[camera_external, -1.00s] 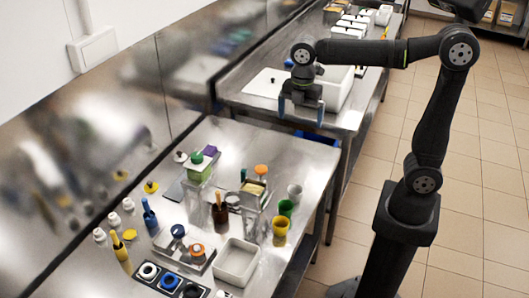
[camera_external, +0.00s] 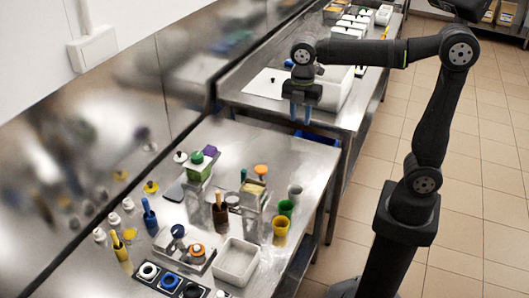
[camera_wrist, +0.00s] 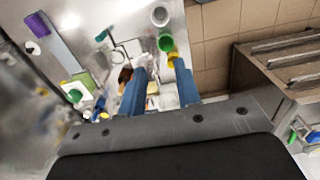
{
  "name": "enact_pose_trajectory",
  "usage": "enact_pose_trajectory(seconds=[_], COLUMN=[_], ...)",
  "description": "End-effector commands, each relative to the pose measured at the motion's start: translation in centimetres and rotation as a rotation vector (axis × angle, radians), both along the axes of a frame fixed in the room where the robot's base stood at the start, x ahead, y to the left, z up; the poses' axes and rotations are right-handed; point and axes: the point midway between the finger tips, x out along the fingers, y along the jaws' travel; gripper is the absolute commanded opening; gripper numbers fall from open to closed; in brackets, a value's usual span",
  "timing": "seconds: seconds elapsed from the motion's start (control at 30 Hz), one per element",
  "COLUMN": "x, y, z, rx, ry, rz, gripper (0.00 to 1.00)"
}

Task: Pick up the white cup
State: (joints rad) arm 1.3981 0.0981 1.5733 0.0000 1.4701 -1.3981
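The white cup (camera_external: 295,191) stands upright on the steel table, at the far end of a short row of cups. It also shows near the top of the wrist view (camera_wrist: 160,15). A green cup (camera_external: 286,208) and a yellow cup (camera_external: 280,226) stand in front of it. My gripper (camera_external: 301,118) is in the air, above and beyond the cup in the external view. In the wrist view its blue fingers (camera_wrist: 160,68) are apart with nothing held between them.
A white bin (camera_external: 237,261), a clear container with an orange knob (camera_external: 257,194) and a green-lidded container (camera_external: 198,167) stand on the table near the cups. A second steel counter (camera_external: 352,115) stands behind. Tiled floor lies to the right.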

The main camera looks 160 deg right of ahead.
Motion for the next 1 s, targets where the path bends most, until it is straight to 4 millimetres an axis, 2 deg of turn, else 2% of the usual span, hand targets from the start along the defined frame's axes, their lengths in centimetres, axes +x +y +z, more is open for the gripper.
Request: enact_pose_trajectory(seconds=[0.27, 0.43, 0.57, 1.0], x=[0.0, -0.4, -1.2, -4.0], y=[0.0, -0.1, -0.1, 0.7], z=[-0.1, -1.4, -3.7, -11.9], rx=[0.0, 0.003, 0.008, 0.065], ry=[0.0, -0.013, -0.034, -0.107], rz=[-0.005, -0.15, -0.42, -1.48], gripper=[0.29, 0.29, 0.29, 0.29])
